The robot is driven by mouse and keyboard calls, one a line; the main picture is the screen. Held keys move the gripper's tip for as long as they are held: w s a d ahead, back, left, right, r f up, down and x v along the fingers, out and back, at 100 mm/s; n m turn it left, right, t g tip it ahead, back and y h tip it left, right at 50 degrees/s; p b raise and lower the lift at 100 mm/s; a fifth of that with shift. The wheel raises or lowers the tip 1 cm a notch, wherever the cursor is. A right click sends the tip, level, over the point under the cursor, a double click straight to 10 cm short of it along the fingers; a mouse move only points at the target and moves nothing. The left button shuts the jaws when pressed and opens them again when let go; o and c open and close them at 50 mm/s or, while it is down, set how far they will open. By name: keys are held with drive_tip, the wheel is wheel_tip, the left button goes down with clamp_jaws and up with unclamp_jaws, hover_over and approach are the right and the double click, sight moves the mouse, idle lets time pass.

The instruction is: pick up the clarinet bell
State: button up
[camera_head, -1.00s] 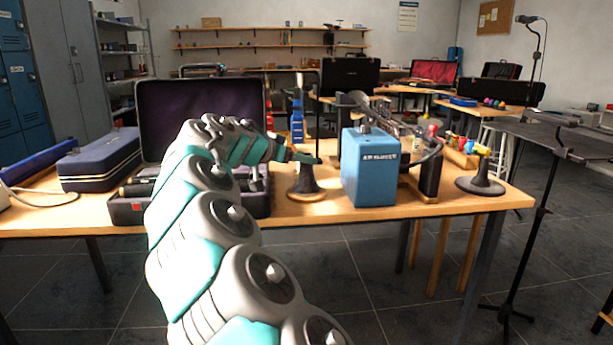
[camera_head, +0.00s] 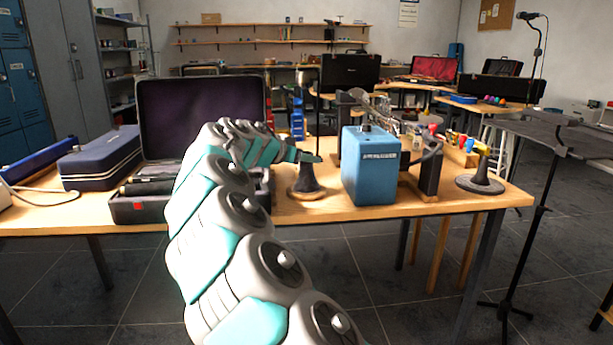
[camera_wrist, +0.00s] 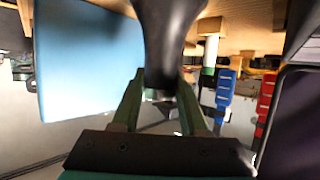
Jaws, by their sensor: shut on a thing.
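The clarinet bell (camera_head: 306,182) is a black flared piece with its wide end down, near the front of the wooden table, between the open case and the blue box. My gripper (camera_head: 308,157) is at its narrow upper end. In the wrist view the dark bell (camera_wrist: 168,35) comes down from the top edge, and its narrow end sits between the two green fingers of my gripper (camera_wrist: 160,85), which are shut on it. The wide rim is out of the wrist view. I cannot tell whether the bell is clear of the table.
An open dark case (camera_head: 200,105) is to the left, partly behind my arm. A blue upright object (camera_head: 297,120) is behind. Another black flared piece (camera_head: 481,180) stands further right.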

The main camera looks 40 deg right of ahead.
clamp_jaws()
drive_tip(key=shift+r, duration=0.1)
